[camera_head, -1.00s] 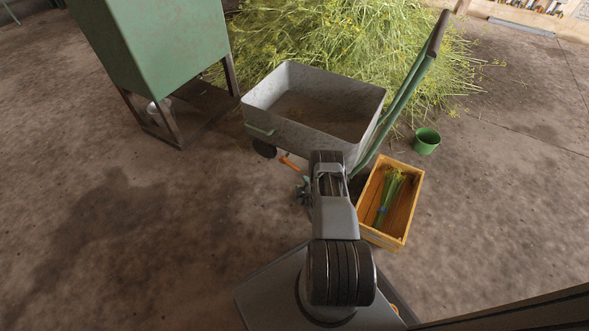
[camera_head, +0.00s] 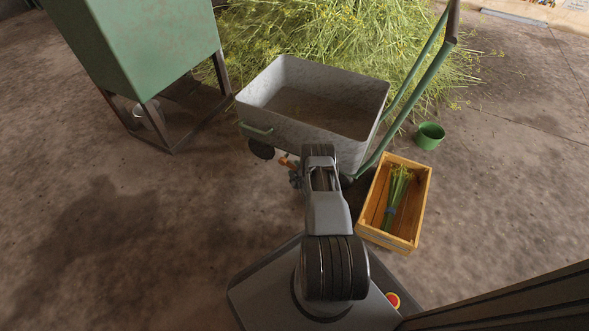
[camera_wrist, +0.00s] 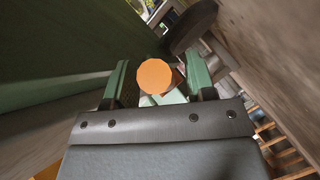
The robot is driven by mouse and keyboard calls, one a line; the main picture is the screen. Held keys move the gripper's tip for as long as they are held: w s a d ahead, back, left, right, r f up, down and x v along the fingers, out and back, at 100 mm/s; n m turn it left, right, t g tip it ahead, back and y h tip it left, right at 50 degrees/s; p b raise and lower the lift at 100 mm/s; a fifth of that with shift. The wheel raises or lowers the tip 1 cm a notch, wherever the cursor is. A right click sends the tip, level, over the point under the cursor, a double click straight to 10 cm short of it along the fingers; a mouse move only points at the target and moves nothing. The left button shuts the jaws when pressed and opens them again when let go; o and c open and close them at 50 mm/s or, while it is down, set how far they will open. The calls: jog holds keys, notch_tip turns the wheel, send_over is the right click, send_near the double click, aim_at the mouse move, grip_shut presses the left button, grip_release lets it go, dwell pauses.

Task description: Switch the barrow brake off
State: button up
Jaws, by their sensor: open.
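The barrow, with a grey tray (camera_head: 283,125) and green handles (camera_head: 425,85), stands on the floor ahead of my base. Its orange brake lever (camera_head: 287,162) shows low at the tray's near side, partly hidden by my gripper (camera_head: 295,179). In the wrist view, the lever's round orange end (camera_wrist: 155,76) faces me between the two green fingers of my gripper (camera_wrist: 157,63). The fingers are apart, with a gap visible on each side of the orange end. I cannot tell how deep the end sits between them.
A wooden crate (camera_head: 428,206) with a tied green bundle (camera_head: 397,192) stands right of my arm. A green bucket (camera_head: 430,136) is beyond it. A green box on legs (camera_head: 140,45) stands left, and a herb heap (camera_head: 330,35) lies behind. Floor at left is clear.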

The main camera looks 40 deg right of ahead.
jog(key=shift+a, duration=0.1)
jog(key=shift+c, duration=0.9)
grip_shut()
